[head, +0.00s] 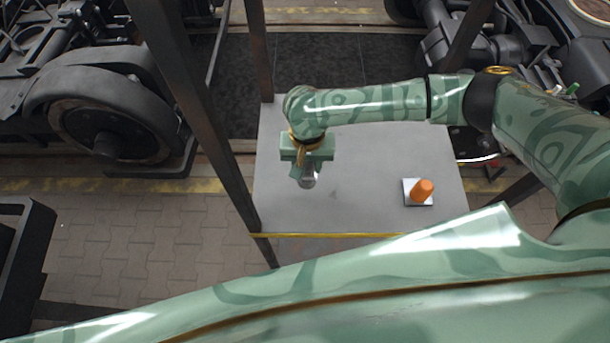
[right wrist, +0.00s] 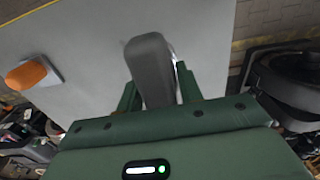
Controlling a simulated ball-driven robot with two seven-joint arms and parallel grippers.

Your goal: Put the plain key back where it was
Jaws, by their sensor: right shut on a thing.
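My right gripper (head: 306,172) is over the left part of a grey table (head: 350,215) in the head view. It is shut on a plain grey piece, which I take to be the plain key (head: 309,181). In the right wrist view the key (right wrist: 151,68) is a smooth, dark grey, rounded bar between the two green fingers (right wrist: 160,88). I cannot tell whether its far end touches the table. No empty holder for it is clearly visible. My left gripper is not in view.
An orange peg (head: 423,189) stands tilted on a small pale square plate (head: 409,199) at the table's right. Dark posts (head: 205,110) rise at the table's corners. A wheeled bogie (head: 100,120) stands left, another at the right. The table's middle is clear.

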